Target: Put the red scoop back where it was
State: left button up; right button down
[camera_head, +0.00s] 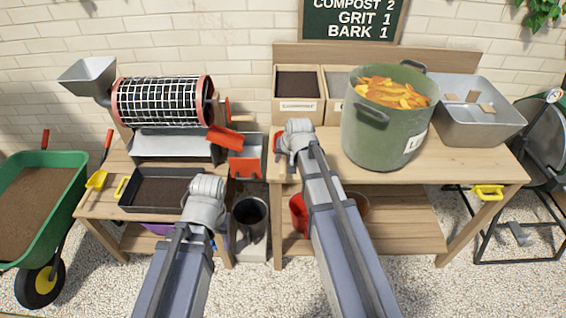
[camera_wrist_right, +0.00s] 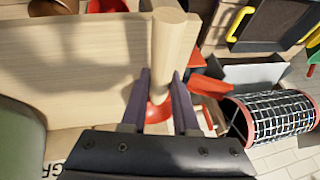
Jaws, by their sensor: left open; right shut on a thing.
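My right gripper (camera_wrist_right: 163,95) is shut on the red scoop. Its pale wooden handle (camera_wrist_right: 173,45) stands between the fingers in the right wrist view, with a bit of red at the fingertips. In the head view, the right gripper (camera_head: 296,140) is over the left end of the right bench, and a little of the red scoop (camera_head: 278,148) shows at its left side. The rest of the scoop is hidden by the gripper. My left gripper (camera_head: 205,195) is over the right part of the black soil tray (camera_head: 127,199); it is open, its fingers mostly hidden.
A green pot (camera_head: 386,140) of orange pieces stands right of my right gripper. Wooden bins (camera_head: 297,110) stand behind it. A sieve drum (camera_head: 165,100) with red chutes (camera_head: 245,167) is to the left. A metal tub (camera_head: 480,130) is at right. The bench front is clear.

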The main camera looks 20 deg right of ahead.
jog(key=c, duration=1.1)
grip_release()
jog(key=o, duration=0.4)
jog(key=shift+o, duration=0.2)
jog(key=a+p+v, duration=0.1)
jog(key=p+v, duration=1)
jog(key=v, duration=0.1)
jog(key=s+a+f+n+g+h, duration=0.1)
jog(key=s+a+n+g, duration=0.2)
jog(key=s+a, duration=0.3)
jog(key=s+a+f+n+g+h, duration=0.1)
jog(key=s+a+n+g, duration=0.1)
jog(key=s+a+n, duration=0.2)
jog(key=s+a, duration=0.3)
jog(key=s, duration=0.5)
jog(key=shift+s+a+g, duration=0.15)
jog(key=shift+s+g, duration=0.2)
jog(key=shift+g, duration=0.05)
